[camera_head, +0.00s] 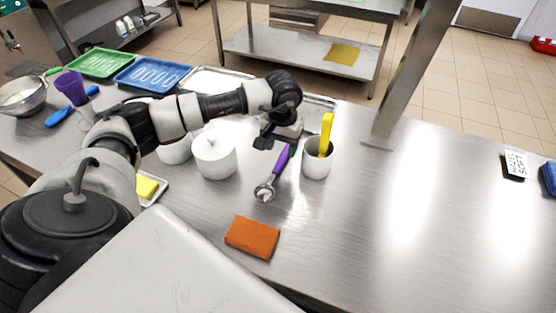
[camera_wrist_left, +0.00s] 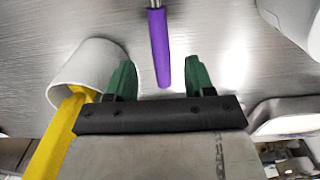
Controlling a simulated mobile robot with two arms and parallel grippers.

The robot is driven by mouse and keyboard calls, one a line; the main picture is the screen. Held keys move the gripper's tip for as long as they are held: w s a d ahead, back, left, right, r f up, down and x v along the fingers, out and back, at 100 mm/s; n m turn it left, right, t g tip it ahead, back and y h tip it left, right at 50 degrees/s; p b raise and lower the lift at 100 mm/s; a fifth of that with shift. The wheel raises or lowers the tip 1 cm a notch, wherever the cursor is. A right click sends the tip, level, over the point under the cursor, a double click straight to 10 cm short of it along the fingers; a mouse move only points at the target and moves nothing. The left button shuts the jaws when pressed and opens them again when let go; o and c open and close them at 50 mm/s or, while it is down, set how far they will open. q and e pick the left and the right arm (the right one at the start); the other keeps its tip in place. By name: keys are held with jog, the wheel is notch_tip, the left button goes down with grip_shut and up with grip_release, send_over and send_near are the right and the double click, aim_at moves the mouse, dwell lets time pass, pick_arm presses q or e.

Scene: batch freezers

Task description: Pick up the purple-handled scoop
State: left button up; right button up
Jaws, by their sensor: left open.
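The purple-handled scoop (camera_head: 272,177) lies on the steel table in the head view, its metal bowl toward me and its purple handle pointing away. In the left wrist view the purple handle (camera_wrist_left: 159,47) reaches down between the two green fingertips, with space on both sides. My left gripper (camera_head: 277,142) is at the far end of the handle; it also shows in the left wrist view (camera_wrist_left: 165,85). It is open and holds nothing. Whether it is level with the handle or above it is hard to tell. My right gripper is not in view.
A white cup (camera_head: 317,164) with a yellow-handled tool (camera_head: 326,133) stands just right of the scoop. A lidded white pot (camera_head: 215,156) stands to its left. An orange sponge (camera_head: 252,237) lies nearer me. The table's right side is largely clear.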

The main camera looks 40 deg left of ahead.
aim_at(282, 158)
pick_arm(q)
notch_tip(282, 158, down, 4)
jog(key=shift+w+f+p, duration=0.15)
jog(key=shift+p, duration=0.9)
jog(key=shift+f, duration=0.55)
grip_shut()
jog(key=shift+r, duration=0.2)
